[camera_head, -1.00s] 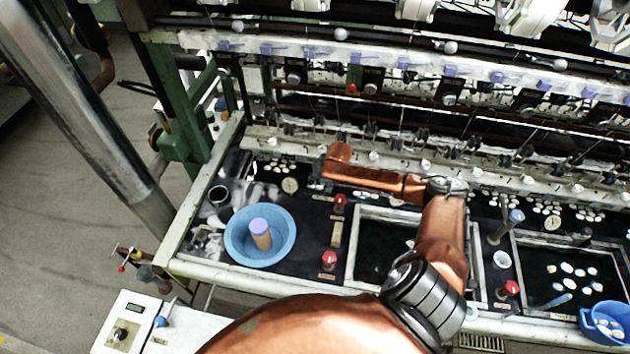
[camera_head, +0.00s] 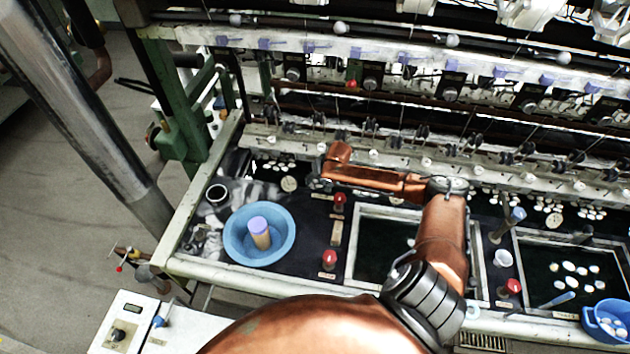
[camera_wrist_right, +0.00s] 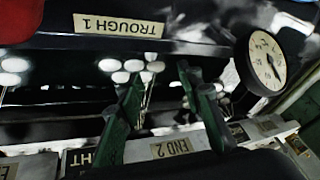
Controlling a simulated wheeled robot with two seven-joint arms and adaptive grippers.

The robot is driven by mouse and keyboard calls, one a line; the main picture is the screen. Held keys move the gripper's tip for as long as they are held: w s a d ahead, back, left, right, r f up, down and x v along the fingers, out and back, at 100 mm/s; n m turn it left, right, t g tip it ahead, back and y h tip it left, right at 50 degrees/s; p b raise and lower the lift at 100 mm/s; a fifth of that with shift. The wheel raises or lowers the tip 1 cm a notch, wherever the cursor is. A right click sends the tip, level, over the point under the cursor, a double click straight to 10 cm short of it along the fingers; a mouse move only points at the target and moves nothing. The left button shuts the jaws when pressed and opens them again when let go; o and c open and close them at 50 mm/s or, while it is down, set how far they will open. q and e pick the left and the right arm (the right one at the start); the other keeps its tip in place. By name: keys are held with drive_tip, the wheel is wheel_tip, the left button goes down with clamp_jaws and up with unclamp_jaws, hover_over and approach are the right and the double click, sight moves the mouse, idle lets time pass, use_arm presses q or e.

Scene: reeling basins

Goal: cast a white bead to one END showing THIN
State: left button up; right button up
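Several white beads (camera_wrist_right: 132,68) sit in a cluster below the TROUGH 1 label (camera_wrist_right: 118,25) in the right wrist view. My right gripper (camera_wrist_right: 160,75) is open, its two dark green fingers apart on either side of part of this cluster; I see nothing gripped. An END 2 label (camera_wrist_right: 171,148) is on the pale rail. In the head view the white beads (camera_head: 276,166) lie at the back of the dark bench, and my right gripper (camera_head: 318,182) is beside them, small and hard to make out. No THIN sign is legible. My left gripper is not in view.
A round dial (camera_wrist_right: 266,60) stands right of the fingers. In the head view a blue basin (camera_head: 236,250) holds a purple-topped cylinder (camera_head: 259,232). Red knobs (camera_head: 329,258) and a framed dark basin (camera_head: 350,270) are nearby. Machine rails (camera_head: 420,160) bound the back.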

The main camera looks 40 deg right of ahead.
drive_tip(key=v, duration=1.2)
drive_tip(key=shift+w, duration=0.1)
